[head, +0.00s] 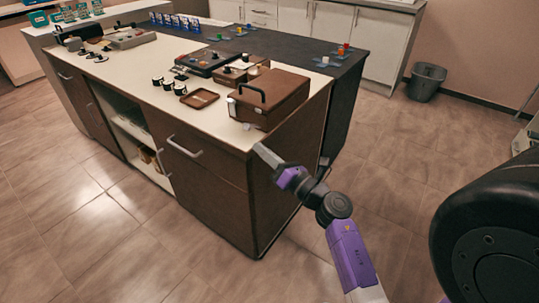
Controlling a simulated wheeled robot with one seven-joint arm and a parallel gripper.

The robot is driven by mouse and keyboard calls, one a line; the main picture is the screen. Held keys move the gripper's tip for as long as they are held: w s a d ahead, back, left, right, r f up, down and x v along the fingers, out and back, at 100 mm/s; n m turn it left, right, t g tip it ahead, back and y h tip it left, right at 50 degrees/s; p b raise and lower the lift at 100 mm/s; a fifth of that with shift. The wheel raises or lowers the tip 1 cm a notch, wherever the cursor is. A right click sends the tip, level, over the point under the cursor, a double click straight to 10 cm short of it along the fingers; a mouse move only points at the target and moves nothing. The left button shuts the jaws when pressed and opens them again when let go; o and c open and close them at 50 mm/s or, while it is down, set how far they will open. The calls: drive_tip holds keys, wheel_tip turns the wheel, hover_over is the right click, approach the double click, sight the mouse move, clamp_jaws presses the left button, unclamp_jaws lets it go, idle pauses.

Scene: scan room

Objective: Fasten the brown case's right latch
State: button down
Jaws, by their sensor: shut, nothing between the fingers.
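The brown case (283,93) stands with its lid down near the right front corner of the cream counter top. A dark handle shows on its front face, with a small light latch (232,107) at the left end of that face. Another small light piece, the right latch (247,126), shows low at the front's right end; whether it is fastened is too small to tell. My gripper (258,148) is shut and empty at the counter's front corner, just in front of and below the case's right end. I cannot tell whether it touches the counter.
A brown tray (200,98) and several small dark cups (168,84) lie left of the case. A dark flat device (207,62) and small boxes stand behind. A grey bin (426,83) stands on the floor at the right. The floor in front of the counter is clear.

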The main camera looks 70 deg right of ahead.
drive_tip(key=shift+x, duration=2.55)
drive_tip(key=shift+r+p, duration=0.1)
drive_tip(key=shift+p, duration=0.3)
